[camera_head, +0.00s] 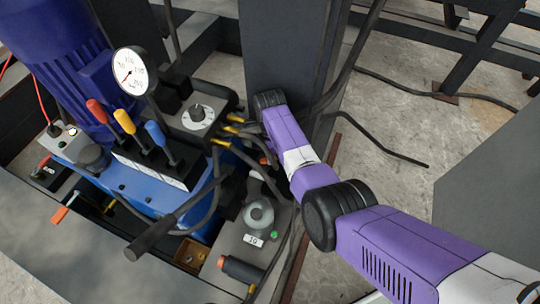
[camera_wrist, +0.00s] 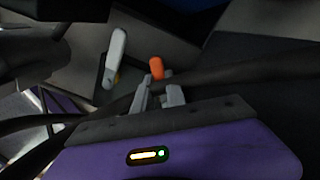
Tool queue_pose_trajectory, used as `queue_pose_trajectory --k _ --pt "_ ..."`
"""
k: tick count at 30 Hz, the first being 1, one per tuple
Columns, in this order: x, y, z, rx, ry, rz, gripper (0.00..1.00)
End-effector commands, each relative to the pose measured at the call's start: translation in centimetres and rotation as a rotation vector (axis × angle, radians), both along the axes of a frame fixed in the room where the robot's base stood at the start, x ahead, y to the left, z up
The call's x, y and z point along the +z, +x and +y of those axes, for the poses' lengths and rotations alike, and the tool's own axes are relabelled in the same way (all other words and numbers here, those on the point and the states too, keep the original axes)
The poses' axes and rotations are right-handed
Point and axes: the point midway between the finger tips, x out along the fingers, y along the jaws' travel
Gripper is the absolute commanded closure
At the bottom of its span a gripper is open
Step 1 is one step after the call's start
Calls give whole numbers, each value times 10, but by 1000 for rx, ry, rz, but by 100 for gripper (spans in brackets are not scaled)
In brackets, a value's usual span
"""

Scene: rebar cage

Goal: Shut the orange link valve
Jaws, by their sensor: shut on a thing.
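The orange link valve (camera_wrist: 157,68) shows in the wrist view as a small orange-tipped handle. My gripper (camera_wrist: 160,92) has its two grey fingers closed around the lower part of this handle, with the orange tip standing out beyond them. In the head view my purple arm reaches in from the lower right to the hoses beside the dark column. My fingers and the held handle are not clear there, behind the arm and among the hoses.
A blue pump unit carries red, yellow and blue levers (camera_head: 126,122) and a round gauge (camera_head: 132,73). Black hoses (camera_head: 205,212) with yellow fittings crowd around my arm. A dark steel column (camera_head: 278,50) stands close behind. A pale lever (camera_wrist: 115,57) is near my fingers.

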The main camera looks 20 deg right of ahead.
Motion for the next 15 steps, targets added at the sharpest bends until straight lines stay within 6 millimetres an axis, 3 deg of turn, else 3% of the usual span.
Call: queue_pose_trajectory --k 8,9,12,15 --pt "0 0 -1 -1 -2 0 100" --pt "0 0 -1 -1 -2 0 82" --pt "0 0 -1 -1 -2 0 62" --pt "0 0 -1 0 -1 0 62"
